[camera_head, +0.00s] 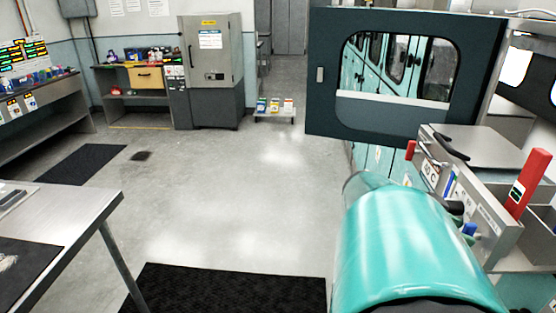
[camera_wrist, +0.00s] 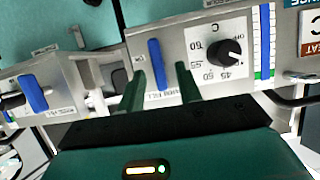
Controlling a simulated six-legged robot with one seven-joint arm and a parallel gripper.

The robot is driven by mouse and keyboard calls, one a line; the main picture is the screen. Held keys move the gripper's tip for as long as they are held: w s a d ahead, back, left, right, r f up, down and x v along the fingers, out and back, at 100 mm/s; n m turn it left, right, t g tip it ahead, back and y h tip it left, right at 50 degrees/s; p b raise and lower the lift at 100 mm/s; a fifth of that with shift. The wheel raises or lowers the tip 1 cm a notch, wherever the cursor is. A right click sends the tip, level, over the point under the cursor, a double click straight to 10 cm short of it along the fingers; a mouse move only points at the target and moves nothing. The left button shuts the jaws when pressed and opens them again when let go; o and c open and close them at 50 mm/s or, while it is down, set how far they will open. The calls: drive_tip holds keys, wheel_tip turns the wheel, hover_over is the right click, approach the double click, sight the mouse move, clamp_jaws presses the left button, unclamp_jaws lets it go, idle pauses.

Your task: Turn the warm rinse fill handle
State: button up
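A blue lever handle (camera_wrist: 155,64) is upright on a grey panel in the wrist view, with a small, mostly unreadable label at its lower end. I take it for the warm rinse fill handle. A black dial (camera_wrist: 229,52) with a temperature scale is just to its right. My gripper (camera_wrist: 161,70) is open. Its two green fingers are apart, one on each side of the blue handle in the picture. I cannot tell whether they touch it.
A second blue handle (camera_wrist: 33,93) is at the left in the wrist view. A blue and green vertical gauge strip (camera_wrist: 265,42) is right of the dial. In the head view a red upright handle (camera_head: 527,182) and a dark windowed door (camera_head: 323,112) stand near my arm.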

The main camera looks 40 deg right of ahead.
drive_tip(key=shift+s+d+f, duration=0.25)
drive_tip(key=shift+s+d, duration=0.2)
drive_tip(key=shift+s, duration=0.05)
clamp_jaws()
